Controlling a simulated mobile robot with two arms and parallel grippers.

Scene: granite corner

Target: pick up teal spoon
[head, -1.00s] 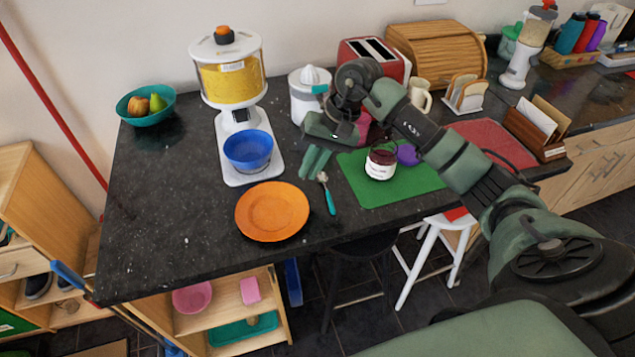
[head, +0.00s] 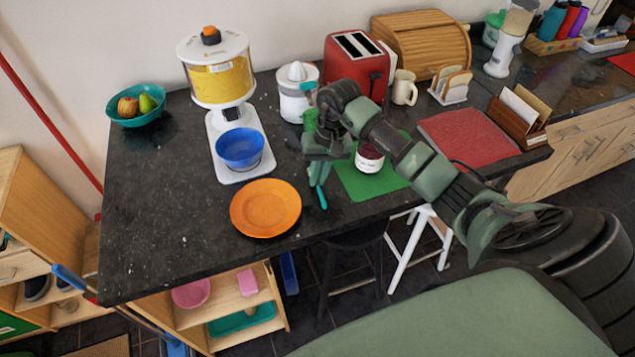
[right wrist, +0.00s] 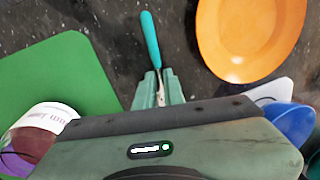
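The teal spoon (head: 322,199) lies on the dark granite counter between the orange plate and the green mat. Its teal handle (right wrist: 151,38) points away from my gripper in the right wrist view, and its metal neck runs between the fingers. My right gripper (head: 318,182) is over the spoon's bowl end, pointing down. In the right wrist view its two fingers (right wrist: 158,88) are apart, one on each side of the spoon. The spoon's bowl is hidden by the gripper. I cannot tell the exact height of the fingertips above the counter. My left gripper is not in view.
The orange plate (head: 265,208) is left of the spoon. The green mat (head: 367,186) with a jar (head: 369,160) is right. A dispenser with a blue bowl (head: 240,148), a juicer (head: 297,92) and a red toaster (head: 356,66) stand behind.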

